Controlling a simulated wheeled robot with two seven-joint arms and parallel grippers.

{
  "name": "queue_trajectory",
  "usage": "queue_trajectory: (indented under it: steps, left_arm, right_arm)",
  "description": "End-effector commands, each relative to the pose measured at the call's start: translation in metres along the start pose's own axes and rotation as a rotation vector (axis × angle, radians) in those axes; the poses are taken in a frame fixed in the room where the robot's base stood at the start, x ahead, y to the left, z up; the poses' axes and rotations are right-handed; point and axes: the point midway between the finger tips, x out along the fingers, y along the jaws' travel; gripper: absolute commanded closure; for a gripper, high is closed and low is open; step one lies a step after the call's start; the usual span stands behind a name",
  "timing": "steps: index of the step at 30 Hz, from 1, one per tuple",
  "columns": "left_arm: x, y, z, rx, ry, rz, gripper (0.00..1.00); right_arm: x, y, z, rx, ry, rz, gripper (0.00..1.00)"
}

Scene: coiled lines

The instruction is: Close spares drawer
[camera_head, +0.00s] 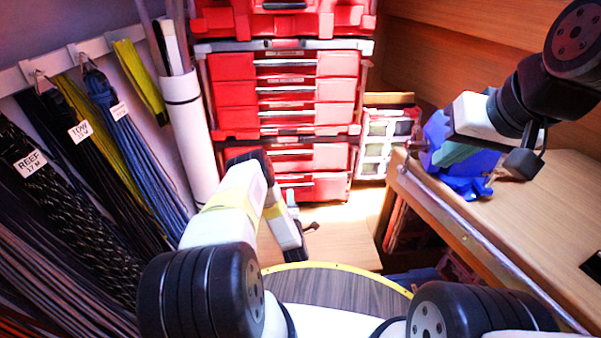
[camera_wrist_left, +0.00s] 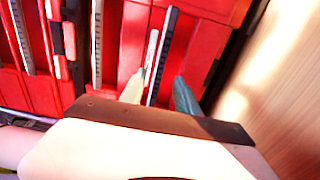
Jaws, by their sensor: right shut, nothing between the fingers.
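A stack of red drawers (camera_head: 313,188) stands at the back, with grey handle bars across the fronts. No label that reads "spares" is legible, and I cannot tell how far any drawer stands out. My left gripper (camera_head: 291,200) is low in front of the bottom drawers, partly hidden by my own arm. In the left wrist view its two fingers (camera_wrist_left: 160,92) are apart, pointing at a red drawer front (camera_wrist_left: 133,45) with a handle bar (camera_wrist_left: 160,55) between them in the picture. Contact is unclear. My right gripper (camera_head: 455,152) is shut and empty above the right bench.
Coiled lines (camera_head: 125,125) hang on the left wall beside a white tube (camera_head: 187,130).

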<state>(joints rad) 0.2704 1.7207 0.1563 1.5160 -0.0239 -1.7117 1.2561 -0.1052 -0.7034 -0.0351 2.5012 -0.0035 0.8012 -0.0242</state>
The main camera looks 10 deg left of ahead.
Motion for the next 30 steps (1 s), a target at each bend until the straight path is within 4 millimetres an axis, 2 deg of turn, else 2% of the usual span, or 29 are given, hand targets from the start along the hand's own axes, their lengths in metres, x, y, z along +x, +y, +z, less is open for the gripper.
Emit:
queue_trajectory:
  steps: [6,12,14,23,29,30]
  left_arm:
    - [0.036,0.002,0.0,0.002,0.001,0.003,0.62]
    - [0.061,0.001,0.0,0.003,-0.001,0.001,0.62]
    - [0.065,0.001,0.001,0.003,-0.002,0.0,0.62]
    - [0.069,0.001,0.0,0.003,-0.001,-0.001,0.62]
    - [0.069,0.001,0.0,0.003,-0.001,-0.001,0.97]
    - [0.069,0.001,0.0,0.003,-0.001,-0.001,1.0]
  right_arm:
    - [0.0,0.0,0.0,0.0,0.0,0.0,1.0]
    - [0.0,-0.003,0.0,0.0,-0.001,0.002,1.0]
    - [0.001,-0.008,-0.001,-0.005,-0.001,0.006,1.0]
    - [0.001,-0.008,-0.001,-0.004,-0.001,0.006,1.0]
    - [0.001,-0.008,-0.001,-0.004,-0.001,0.006,1.0]
    - [0.001,-0.008,-0.001,-0.004,-0.001,0.006,1.0]
